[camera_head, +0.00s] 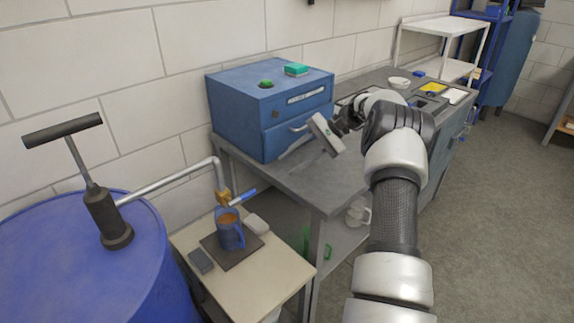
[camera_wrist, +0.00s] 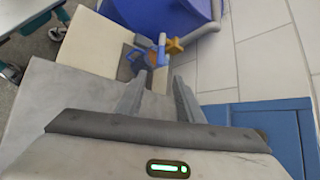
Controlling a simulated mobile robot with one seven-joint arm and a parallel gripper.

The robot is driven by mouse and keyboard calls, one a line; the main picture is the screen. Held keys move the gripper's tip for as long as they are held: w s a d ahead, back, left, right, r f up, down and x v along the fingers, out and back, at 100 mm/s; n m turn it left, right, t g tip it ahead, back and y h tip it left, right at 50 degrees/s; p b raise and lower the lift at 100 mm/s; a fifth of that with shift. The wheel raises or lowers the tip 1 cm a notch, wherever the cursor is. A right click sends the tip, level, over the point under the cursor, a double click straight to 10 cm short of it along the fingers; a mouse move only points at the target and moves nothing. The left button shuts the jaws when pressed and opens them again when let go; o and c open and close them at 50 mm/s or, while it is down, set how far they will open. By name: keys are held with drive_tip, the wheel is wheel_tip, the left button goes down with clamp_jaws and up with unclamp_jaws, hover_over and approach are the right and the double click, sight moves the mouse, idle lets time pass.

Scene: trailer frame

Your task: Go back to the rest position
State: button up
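My gripper (camera_head: 308,150) hangs over the grey metal workbench (camera_head: 335,190), in front of the blue drawer cabinet (camera_head: 262,110). In the wrist view my gripper (camera_wrist: 158,92) shows its two fingers spread apart, with nothing between them. A blue mug (camera_head: 229,232) with orange-brown contents stands on a dark mat on the small side table, below a brass tap with a blue handle. The mug (camera_wrist: 152,54) and tap (camera_wrist: 174,46) show beyond the fingertips in the wrist view. My arm reaches in from the lower right, bent at the elbow.
A blue drum (camera_head: 80,265) with a hand pump stands at the left. The side table (camera_head: 265,272) also holds a grey block and a pale item. Open floor (camera_head: 510,210) lies to the right.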

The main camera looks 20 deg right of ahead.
idle(0.4)
drive_tip(key=s+a+r+n+h, duration=0.55)
drive_tip(key=s+a+r, duration=0.55)
drive_tip(key=a+r, duration=0.3)
drive_tip(key=s+a+r+n+t+h, duration=0.2)
drive_tip(key=s+n+t+h, duration=0.25)
drive_tip(key=s, duration=1.95)
wheel_tip(320, 180, up, 14)
drive_tip(key=p, duration=1.4)
drive_tip(key=shift+d+r+n, duration=0.15)
drive_tip(key=shift+d+n, duration=0.1)
drive_tip(key=shift+n, duration=0.15)
drive_tip(key=shift+g, duration=0.25)
